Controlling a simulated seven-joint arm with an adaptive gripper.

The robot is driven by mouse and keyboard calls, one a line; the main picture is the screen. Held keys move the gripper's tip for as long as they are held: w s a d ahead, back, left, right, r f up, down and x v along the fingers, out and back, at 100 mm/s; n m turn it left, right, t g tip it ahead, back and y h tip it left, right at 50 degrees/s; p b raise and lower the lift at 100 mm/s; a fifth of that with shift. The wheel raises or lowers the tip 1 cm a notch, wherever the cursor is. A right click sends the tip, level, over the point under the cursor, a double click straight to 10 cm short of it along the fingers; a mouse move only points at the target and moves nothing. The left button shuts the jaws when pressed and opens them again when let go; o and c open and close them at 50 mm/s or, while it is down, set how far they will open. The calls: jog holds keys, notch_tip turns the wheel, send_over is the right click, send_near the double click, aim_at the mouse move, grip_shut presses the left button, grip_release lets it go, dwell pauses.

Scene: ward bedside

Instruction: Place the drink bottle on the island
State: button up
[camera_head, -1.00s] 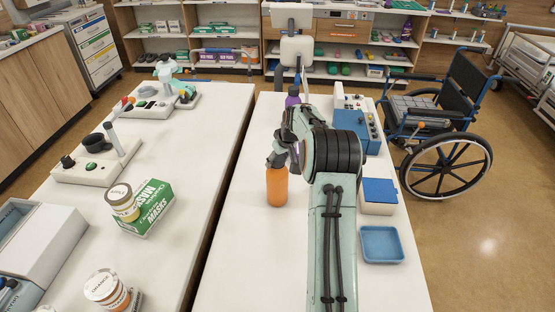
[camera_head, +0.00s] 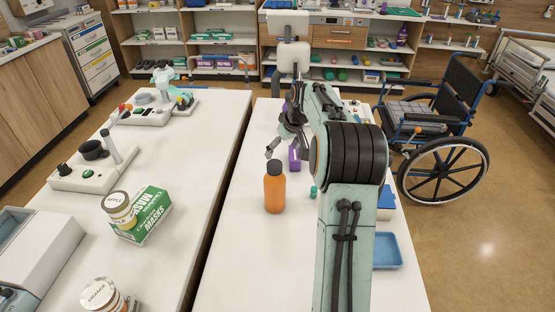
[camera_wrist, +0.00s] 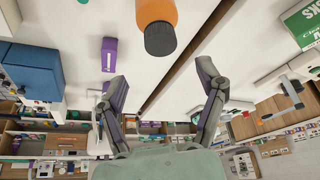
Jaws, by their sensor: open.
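The drink bottle (camera_head: 275,188) is orange with a dark cap and stands upright on the white table on the right (camera_head: 225,265). In the wrist view the bottle (camera_wrist: 155,12) shows at the top, its cap (camera_wrist: 160,39) toward my gripper. My gripper (camera_head: 272,148) is open and empty, behind the bottle in the head view and apart from it. In the wrist view its two fingers (camera_wrist: 163,83) are spread, with nothing between them. Which surface is the island is not marked.
A purple box (camera_head: 294,157) stands behind the bottle. A blue tray (camera_head: 388,251) lies to the right, partly behind my arm. A long gap separates the left table, which holds a green mask box (camera_head: 150,213) and jars (camera_head: 118,208). The right table's front left is clear.

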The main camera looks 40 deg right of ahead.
jog(key=s+a+r+n+g+y, duration=0.1)
jog(key=s+a+r, duration=0.3)
jog(key=a, duration=0.6)
jog(key=s+a+r+n+g, duration=0.15)
jog(key=s+a, duration=0.35)
jog(key=a, duration=0.5)
jog(key=s+a+f, duration=0.1)
jog(key=s+a, duration=0.3)
jog(key=s, duration=0.3)
jog(key=s+a+f+g, duration=0.1)
jog(key=s+a+f, duration=0.1)
jog(key=s, duration=0.5)
jog(key=s+a+f+g, duration=0.1)
jog(key=s+a, duration=0.4)
jog(key=s, duration=0.1)
jog(key=shift+s+a+f, duration=0.2)
jog(key=shift+s+a, duration=0.1)
jog(key=shift+s, duration=0.1)
